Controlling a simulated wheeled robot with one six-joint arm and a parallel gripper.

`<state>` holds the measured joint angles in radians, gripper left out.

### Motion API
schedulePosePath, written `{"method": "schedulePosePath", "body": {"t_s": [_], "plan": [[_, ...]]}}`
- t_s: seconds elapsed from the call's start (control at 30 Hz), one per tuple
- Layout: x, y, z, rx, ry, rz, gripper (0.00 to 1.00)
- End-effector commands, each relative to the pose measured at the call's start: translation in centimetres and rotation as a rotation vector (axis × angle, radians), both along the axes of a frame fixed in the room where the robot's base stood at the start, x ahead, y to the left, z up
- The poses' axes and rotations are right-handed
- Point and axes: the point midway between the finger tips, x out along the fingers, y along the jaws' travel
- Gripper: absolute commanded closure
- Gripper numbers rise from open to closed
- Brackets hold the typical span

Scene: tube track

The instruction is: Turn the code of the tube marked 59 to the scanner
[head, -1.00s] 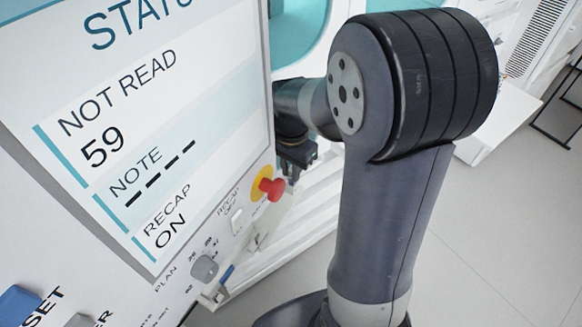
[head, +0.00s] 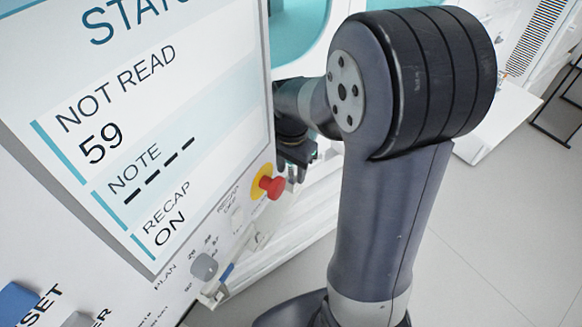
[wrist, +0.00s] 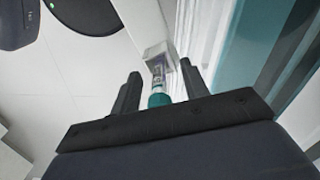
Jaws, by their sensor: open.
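A tube (wrist: 157,82) with a teal cap and a pale label stands between the fingers of my gripper (wrist: 159,69) in the wrist view. Its far end meets a pale grey block (wrist: 156,54). The fingers are open, one on each side, with gaps to the tube. I cannot read a number or make out a code on it. In the head view my gripper (head: 294,163) is small, just right of the status screen (head: 185,95) and partly hidden by it. The screen reads "NOT READ 59", with dashes under NOTE and "RECAP ON".
A red button on a yellow base (head: 271,187) sits close below my gripper in the head view. A grey knob (head: 204,267) and a blue button (head: 18,304) are on the panel. A teal and white wall (wrist: 222,50) runs right of the fingers. Open floor (head: 490,225) lies right.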

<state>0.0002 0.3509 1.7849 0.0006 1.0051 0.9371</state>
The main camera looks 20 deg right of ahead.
Motion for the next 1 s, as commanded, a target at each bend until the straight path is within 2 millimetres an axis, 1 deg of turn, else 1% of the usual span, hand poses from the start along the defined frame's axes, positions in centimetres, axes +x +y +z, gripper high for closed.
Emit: {"method": "schedulePosePath", "body": {"t_s": [0.17, 0.27, 0.37, 0.6, 0.7, 0.83, 1.0], "plan": [[0.0, 0.0, 0.1, 0.0, 0.0, 0.0, 0.57], [0.1, 0.0, 0.9, 0.0, -0.003, 0.0, 0.57], [0.1, 0.0, 2.4, 0.0, -0.006, 0.0, 0.57], [0.1, 0.0, 7.4, 0.0, -0.006, 0.0, 0.57], [0.1, 0.0, 9.0, -0.001, -0.004, 0.0, 0.57], [0.1, 0.0, 10.3, 0.0, -0.003, 0.0, 0.57], [0.0, 0.0, 10.8, 0.0, 0.0, 0.0, 0.57]]}}
